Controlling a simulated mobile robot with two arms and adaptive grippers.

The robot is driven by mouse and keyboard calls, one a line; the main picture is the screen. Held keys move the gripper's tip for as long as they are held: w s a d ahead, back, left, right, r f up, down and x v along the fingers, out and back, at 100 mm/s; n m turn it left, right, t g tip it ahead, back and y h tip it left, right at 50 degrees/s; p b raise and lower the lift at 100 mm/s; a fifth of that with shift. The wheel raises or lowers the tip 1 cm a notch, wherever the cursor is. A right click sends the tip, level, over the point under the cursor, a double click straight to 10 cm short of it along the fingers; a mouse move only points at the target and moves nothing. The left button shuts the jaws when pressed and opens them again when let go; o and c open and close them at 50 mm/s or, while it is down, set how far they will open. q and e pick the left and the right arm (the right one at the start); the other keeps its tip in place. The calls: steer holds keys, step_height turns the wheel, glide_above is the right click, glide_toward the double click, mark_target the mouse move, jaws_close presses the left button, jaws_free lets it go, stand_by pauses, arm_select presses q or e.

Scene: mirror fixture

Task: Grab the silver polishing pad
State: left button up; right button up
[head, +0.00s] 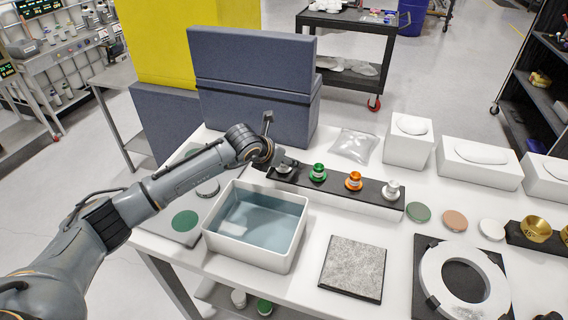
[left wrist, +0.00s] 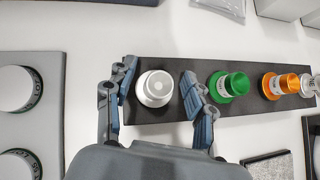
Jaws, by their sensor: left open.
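A black-topped rack (head: 335,192) holds a row of knob-handled pads. A pale silver-white pad (left wrist: 155,88) sits at its left end; in the head view my gripper partly covers it. A green pad (head: 318,172), an orange pad (head: 353,181) and a silver pad (head: 392,189) stand to its right. I cannot tell from the labels which of the two pale pads is the silver polishing pad. My left gripper (head: 285,165) is open over the left end; in the left wrist view its fingers (left wrist: 156,92) are on either side of the left-end pad, with visible gaps.
A white basin of water (head: 238,258) stands in front of the rack. A grey foam block (head: 252,62) rises behind my left wrist. A clear bag (head: 353,145) and white boxes (head: 409,142) are behind. A square plate (head: 353,268) and a ring fixture (head: 432,268) are in front.

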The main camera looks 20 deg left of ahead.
arm_select(q)
jaws_close()
